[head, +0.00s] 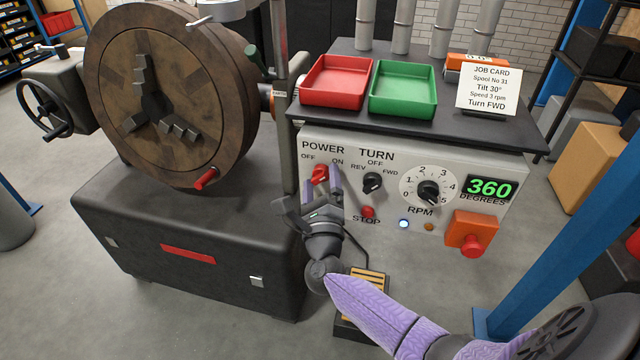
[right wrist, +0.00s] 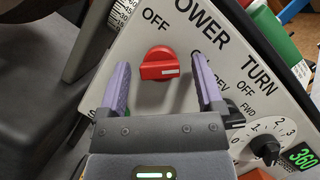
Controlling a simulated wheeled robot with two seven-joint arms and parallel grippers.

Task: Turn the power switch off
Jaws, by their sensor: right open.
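The power switch (head: 320,173) is a red rotary knob on the grey control panel under the word POWER, with OFF at its upper left and ON at its upper right. In the right wrist view the red knob (right wrist: 163,65) has a white mark on its right end, turned away from the OFF label. In the right wrist view gaps show between the knob and both fingers (right wrist: 160,68). My left gripper is out of view.
To the right are the TURN knob (head: 372,182), RPM dial (head: 429,193), red STOP button (head: 368,211) and an orange box with a red button (head: 472,240). Red (head: 335,82) and green (head: 403,90) trays sit above. A large chuck (head: 165,100) stands left.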

